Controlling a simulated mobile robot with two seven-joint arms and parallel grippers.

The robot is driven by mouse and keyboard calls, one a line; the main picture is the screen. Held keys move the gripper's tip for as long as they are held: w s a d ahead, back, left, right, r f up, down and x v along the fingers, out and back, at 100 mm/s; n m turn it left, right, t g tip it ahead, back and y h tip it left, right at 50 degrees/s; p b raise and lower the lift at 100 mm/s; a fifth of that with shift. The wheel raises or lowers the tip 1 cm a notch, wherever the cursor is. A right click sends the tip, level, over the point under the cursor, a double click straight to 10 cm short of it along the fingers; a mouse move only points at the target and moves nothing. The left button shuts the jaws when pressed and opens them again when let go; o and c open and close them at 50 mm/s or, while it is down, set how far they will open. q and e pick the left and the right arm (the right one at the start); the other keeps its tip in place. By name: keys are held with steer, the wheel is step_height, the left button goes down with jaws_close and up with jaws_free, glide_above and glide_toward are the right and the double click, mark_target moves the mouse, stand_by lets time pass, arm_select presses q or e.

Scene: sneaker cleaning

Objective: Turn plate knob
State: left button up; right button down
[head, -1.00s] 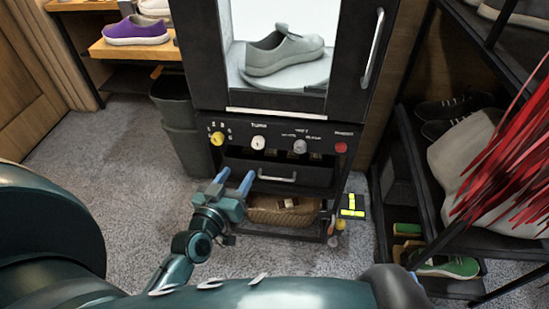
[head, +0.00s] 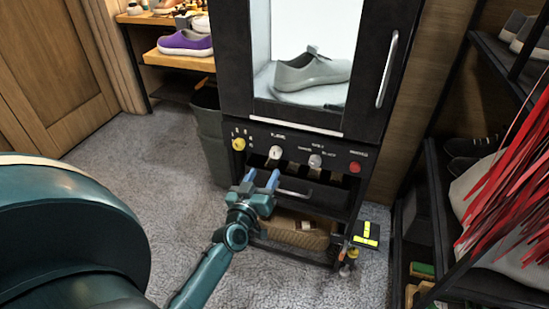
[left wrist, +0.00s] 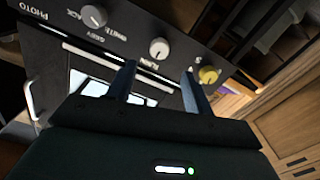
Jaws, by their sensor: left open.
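A black cabinet carries a row of knobs on its front panel. The white knob (head: 275,153), second from the left under a short label, also shows in the left wrist view (left wrist: 159,48). A yellow knob (head: 238,144) is to its left and a grey knob (head: 315,161) to its right. Inside the lit cabinet a grey sneaker (head: 312,71) stands on a round plate (head: 264,84). My left gripper (head: 262,177) is open and empty, just below the white knob in the head view. In the left wrist view the white knob appears between and beyond its fingertips (left wrist: 158,70). My right gripper is not in view.
A red button (head: 354,167) is at the panel's right end. Below are a drawer with a handle (head: 295,193) and a basket (head: 300,230). A dark bin (head: 210,135) stands left. A shoe rack (head: 440,200) is right. Carpet (head: 170,170) is free at left.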

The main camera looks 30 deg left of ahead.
mark_target(274, 155)
arm_select(q)
steer(key=b+x, duration=0.1)
steer(key=x, duration=0.7)
steer(key=shift+d, duration=0.1)
steer(key=shift+w, duration=0.5)
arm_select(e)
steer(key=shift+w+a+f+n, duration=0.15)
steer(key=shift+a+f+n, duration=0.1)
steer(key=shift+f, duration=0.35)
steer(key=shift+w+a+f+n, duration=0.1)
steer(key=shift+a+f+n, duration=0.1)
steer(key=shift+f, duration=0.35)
arm_select(q)
steer(key=shift+c, duration=0.4)
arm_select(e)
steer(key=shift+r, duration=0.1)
arm_select(q)
steer(key=c, duration=0.9)
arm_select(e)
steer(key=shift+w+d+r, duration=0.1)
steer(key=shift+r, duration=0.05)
